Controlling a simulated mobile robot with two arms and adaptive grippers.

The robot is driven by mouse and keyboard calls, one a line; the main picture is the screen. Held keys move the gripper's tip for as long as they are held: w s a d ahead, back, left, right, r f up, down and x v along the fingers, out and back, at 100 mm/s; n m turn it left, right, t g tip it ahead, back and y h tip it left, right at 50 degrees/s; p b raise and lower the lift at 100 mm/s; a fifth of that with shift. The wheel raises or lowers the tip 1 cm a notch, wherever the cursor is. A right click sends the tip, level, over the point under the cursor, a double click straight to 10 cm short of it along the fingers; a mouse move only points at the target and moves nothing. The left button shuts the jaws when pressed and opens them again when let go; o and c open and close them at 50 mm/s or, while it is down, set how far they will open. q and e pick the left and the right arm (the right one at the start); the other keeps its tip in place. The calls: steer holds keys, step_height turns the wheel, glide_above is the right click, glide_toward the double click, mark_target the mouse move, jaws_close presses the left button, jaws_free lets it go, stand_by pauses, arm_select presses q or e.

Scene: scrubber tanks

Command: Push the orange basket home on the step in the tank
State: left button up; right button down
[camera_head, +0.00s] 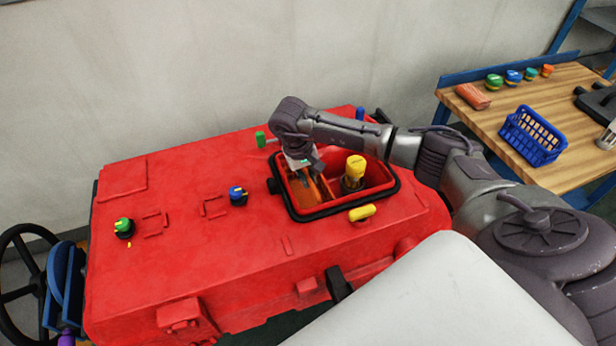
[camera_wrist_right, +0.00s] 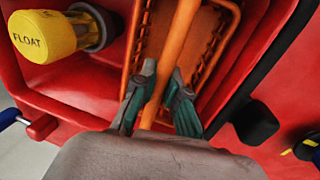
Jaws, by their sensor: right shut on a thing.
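The orange basket (camera_head: 313,190) is inside the left part of the open red tank (camera_head: 342,211). In the right wrist view the basket (camera_wrist_right: 218,42) shows its slotted rim and a bar-like orange handle (camera_wrist_right: 184,22) across it. My right gripper (camera_head: 306,168) reaches down into the opening from above. Its green-grey fingers (camera_wrist_right: 160,88) are shut on the handle, one on each side. The step under the basket is hidden, and I cannot tell whether the basket sits fully on it. My left gripper is not in view.
A yellow float (camera_head: 354,171) stands in the tank right of the basket, close to my wrist; it is labelled FLOAT (camera_wrist_right: 45,37). A yellow handle (camera_head: 362,212) lies by the front rim. A wooden bench (camera_head: 555,105) with a blue crate (camera_head: 532,137) stands right.

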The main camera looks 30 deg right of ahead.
steer(key=shift+f+b, duration=0.45)
steer(key=shift+f, duration=0.05)
stand_by(0.5)
steer(key=shift+r, duration=0.15)
stand_by(0.4)
steer(key=c, duration=1.1)
jaws_free()
steer(key=shift+c, duration=0.2)
steer(key=shift+o, duration=0.4)
steer(key=o, duration=0.4)
steer(key=shift+r, duration=0.1)
steer(key=shift+a+r+p, duration=0.25)
steer(key=shift+r+p, duration=0.3)
steer(key=shift+r, duration=0.55)
steer(key=shift+a+r+p, duration=0.2)
steer(key=shift+r+p, duration=0.35)
steer(key=shift+r, duration=0.5)
